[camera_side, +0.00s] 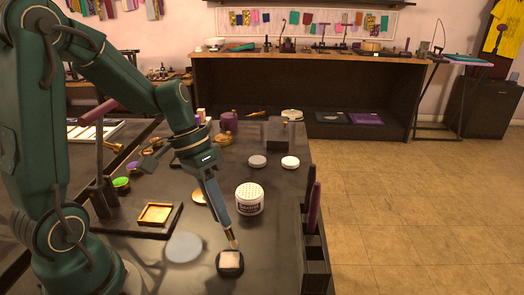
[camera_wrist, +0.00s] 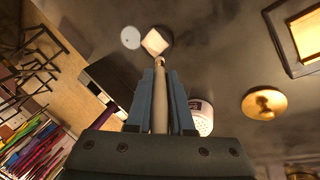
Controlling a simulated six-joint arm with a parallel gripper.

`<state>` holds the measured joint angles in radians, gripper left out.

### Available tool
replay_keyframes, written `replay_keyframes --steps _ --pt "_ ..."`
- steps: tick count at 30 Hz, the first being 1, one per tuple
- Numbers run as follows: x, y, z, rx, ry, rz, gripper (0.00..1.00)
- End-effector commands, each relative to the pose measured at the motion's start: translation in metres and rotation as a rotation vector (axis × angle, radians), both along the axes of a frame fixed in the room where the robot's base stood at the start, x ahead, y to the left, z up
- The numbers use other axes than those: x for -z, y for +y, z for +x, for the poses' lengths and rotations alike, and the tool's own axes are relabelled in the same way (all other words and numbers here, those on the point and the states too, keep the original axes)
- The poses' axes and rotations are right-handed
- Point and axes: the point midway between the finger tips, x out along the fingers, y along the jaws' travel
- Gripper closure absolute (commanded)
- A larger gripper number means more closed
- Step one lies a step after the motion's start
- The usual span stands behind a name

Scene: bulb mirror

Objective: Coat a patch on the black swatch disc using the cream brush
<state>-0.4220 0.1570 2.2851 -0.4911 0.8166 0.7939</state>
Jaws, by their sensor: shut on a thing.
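The black swatch disc (camera_side: 231,270) lies on the dark table near the front. A pale, roughly square patch (camera_side: 229,258) covers much of its top; the patch also shows in the wrist view (camera_wrist: 155,42). My gripper (camera_side: 226,217) is shut on the cream brush (camera_wrist: 160,100), which points down, slightly tilted. The brush's bristles (camera_side: 234,244) are at the back edge of the patch. I cannot tell whether they touch it. The fingers hide much of the handle in the side view.
A white jar with a perforated top (camera_side: 250,198) stands behind the disc. A gold-rimmed tray (camera_side: 155,214) lies left, and a dark slotted rack (camera_side: 315,255) stands right. A pale round spot (camera_side: 184,248) on the table may be a reflection. Table around the disc is clear.

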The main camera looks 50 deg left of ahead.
Motion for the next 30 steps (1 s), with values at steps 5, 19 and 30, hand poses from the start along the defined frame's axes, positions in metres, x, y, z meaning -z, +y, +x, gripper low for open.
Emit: replay_keyframes --steps 5,19,30 --pt "0.002 0.0 0.0 -0.002 0.003 -0.002 1.0" --pt "0.016 0.034 0.028 -0.002 0.001 -0.001 1.0" --pt "-0.035 0.04 0.031 -0.002 -0.001 0.008 1.0"
